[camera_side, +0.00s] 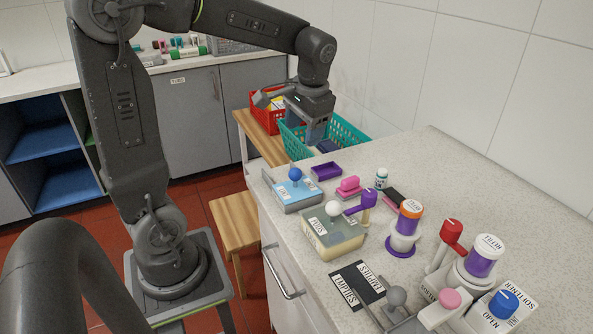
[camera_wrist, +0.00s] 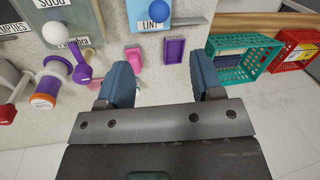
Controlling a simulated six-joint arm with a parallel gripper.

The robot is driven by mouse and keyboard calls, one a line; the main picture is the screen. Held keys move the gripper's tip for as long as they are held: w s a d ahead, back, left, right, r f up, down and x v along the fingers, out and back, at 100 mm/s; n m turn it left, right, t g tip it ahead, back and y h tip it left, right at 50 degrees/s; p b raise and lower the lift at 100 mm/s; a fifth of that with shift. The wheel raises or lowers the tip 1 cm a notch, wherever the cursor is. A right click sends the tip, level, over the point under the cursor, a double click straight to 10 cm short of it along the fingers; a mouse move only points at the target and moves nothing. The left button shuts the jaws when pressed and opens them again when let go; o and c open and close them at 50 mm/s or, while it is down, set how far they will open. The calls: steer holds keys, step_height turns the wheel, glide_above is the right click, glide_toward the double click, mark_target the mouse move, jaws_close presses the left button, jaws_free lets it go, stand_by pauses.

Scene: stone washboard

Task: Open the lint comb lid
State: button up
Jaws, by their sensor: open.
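The light-blue box (camera_side: 290,196) has a blue ball knob (camera_side: 295,173) on top and stands near the counter's left edge. In the wrist view its front reads LINT (camera_wrist: 151,25), and the blue knob (camera_wrist: 158,8) shows at the top edge. Its lid looks closed. My gripper (camera_side: 314,140) hangs over the far end of the counter, beyond the box and above the green basket's near side. In the wrist view my gripper (camera_wrist: 162,70) has its two blue-grey fingers wide apart with nothing between them. The knob is well ahead of the fingertips, untouched.
A small purple tray (camera_side: 326,171) and a pink block (camera_side: 349,187) lie near the box. A cream box with a white knob (camera_side: 333,209) stands in front. A green basket (camera_side: 352,137) and red basket (camera_side: 264,117) are beyond. Bottles and dispensers crowd the right.

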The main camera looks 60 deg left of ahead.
mark_target(297, 169)
steer(key=f, duration=0.4)
steer(key=a+f, duration=0.1)
steer(key=f, duration=0.3)
steer(key=a+f, duration=0.1)
steer(key=f, duration=0.3)
steer(key=shift+s+a+f, duration=0.15)
steer(key=shift+s+f, duration=0.1)
steer(key=shift+f, duration=0.05)
